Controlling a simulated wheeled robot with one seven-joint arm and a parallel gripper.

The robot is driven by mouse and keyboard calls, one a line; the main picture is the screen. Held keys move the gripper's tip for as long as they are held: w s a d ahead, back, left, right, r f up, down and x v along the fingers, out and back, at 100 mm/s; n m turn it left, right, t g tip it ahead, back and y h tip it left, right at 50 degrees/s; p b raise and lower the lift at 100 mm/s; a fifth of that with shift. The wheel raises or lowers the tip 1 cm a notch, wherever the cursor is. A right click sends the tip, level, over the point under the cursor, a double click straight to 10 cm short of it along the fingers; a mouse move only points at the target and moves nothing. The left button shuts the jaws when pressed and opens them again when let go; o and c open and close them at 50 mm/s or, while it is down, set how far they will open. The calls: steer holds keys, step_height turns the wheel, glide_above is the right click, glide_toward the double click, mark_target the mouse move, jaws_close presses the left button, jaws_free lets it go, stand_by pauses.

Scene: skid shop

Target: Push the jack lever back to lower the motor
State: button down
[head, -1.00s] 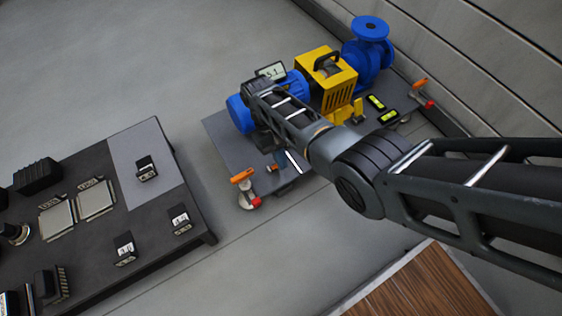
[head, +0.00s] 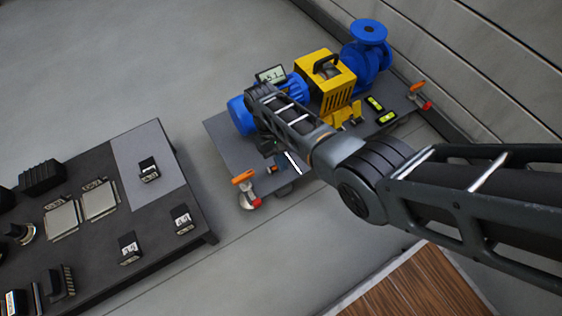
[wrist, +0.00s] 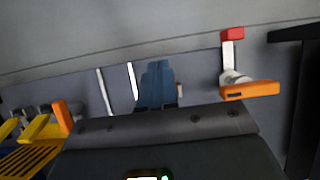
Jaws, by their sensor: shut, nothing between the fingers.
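The blue motor (head: 242,115) sits on the grey base plate (head: 222,133), partly hidden by my arm. A lever with an orange handle (head: 242,177) and a red end stands at the plate's near left corner. In the wrist view this lever (wrist: 250,91) is at upper right. A second orange-and-red lever (head: 416,88) is at the plate's right end. I cannot tell for certain which is the jack lever. My gripper, with blue fingers (wrist: 158,84), is shut and empty. In the wrist view it is left of the near lever, apart from it. The head view mostly hides the fingers.
A yellow guard (head: 325,75) and blue pump (head: 370,50) stand beyond the motor. A dark table (head: 90,205) with labelled parts is at left. A wooden surface (head: 415,290) is at lower right. Floor separates table and plate.

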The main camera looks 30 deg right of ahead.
steer(key=w+r+t+p, duration=0.3)
steer(key=w+p, duration=0.3)
steer(key=w, duration=0.2)
steer(key=shift+t, duration=0.9)
steer(key=shift+r, duration=0.1)
